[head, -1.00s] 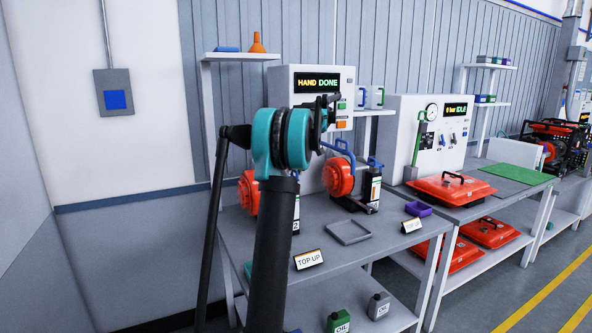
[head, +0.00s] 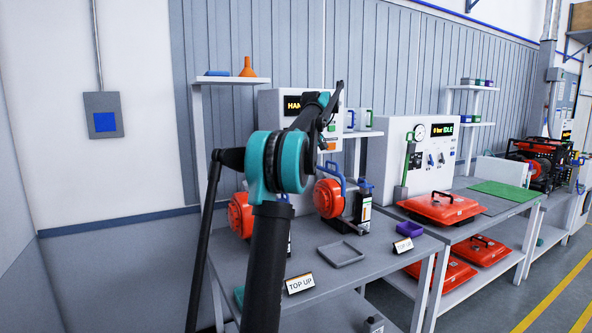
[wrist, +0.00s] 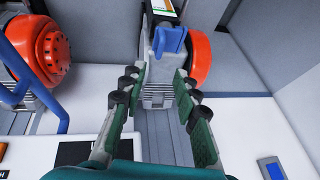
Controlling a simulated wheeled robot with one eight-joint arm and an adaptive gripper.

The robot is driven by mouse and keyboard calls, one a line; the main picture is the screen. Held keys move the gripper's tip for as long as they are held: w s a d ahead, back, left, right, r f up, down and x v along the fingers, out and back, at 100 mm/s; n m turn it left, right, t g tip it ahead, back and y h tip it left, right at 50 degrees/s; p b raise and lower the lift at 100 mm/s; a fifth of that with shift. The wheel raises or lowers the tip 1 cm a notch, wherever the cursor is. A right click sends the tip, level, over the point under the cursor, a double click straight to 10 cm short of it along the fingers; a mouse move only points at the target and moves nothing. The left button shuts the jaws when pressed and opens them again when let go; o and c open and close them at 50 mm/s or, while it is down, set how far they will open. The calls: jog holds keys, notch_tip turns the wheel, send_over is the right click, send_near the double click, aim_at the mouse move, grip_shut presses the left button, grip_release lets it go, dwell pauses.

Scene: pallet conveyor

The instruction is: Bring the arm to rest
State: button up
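My arm rises in front of the workbench in the head view, with its teal joint in the middle. My gripper (head: 335,98) is raised at the end of the arm, in front of the panel with the lit display. In the wrist view my gripper (wrist: 152,98) shows two green-padded fingers spread apart with nothing between them. Beyond the fingertips stands a grey unit with a blue cap (wrist: 170,42) and a red round part beside it. The gripper does not appear to touch it.
The grey workbench (head: 390,262) holds red-wheeled units (head: 328,198), a square grey tray (head: 341,254), a purple bin (head: 410,228) and "TOP UP" signs (head: 300,283). A second bench to the right carries a red lidded case (head: 440,208). Open floor lies at the lower right.

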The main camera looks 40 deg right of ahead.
dwell(0.3)
jog(key=w+a+f, duration=0.3)
jog(key=a, duration=0.5)
jog(key=w+a+f, duration=0.2)
jog(key=a+f, duration=0.2)
jog(key=a, duration=0.3)
jog(key=s+a+f+n+g, duration=0.1)
jog(key=s+a+f, duration=0.1)
jog(key=a+f, duration=0.6)
jog(key=s+a+f+n, duration=0.1)
jog(key=a+f, duration=0.2)
jog(key=a, duration=0.9)
jog(key=s+a+f+n+h, duration=0.1)
jog(key=s+a+f, duration=1.8)
jog(key=s, duration=0.3)
jog(key=shift+s+f, duration=0.25)
jog(key=shift+f, duration=0.05)
jog(key=shift+a, duration=0.1)
